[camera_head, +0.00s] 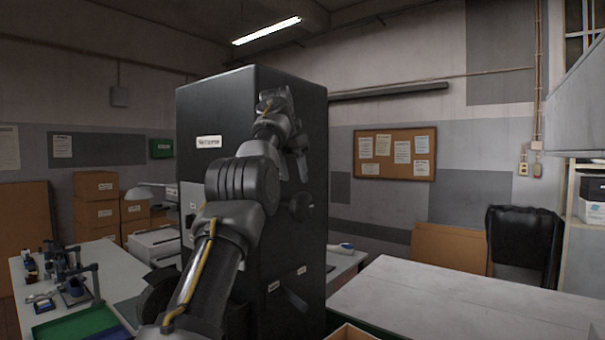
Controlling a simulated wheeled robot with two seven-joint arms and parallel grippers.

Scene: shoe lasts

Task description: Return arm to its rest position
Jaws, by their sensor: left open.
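My left arm (240,185) rises from the bottom of the head view in front of a tall black machine (215,105). Its forearm points up and away from me. My left gripper (296,160) hangs at the end of the arm, in front of the machine's face and above its dark round knob (299,207). Its jaws are open, small and partly hidden by the wrist; I see nothing held in them. I cannot tell the gap between gripper and machine. My right gripper is not in view.
A white table (470,310) at the right is bare. The left bench (115,265) carries tools and a green tray (75,325). A cardboard box edge (350,332) shows at the bottom. A black-draped chair (523,235) and a cork board (394,154) are behind.

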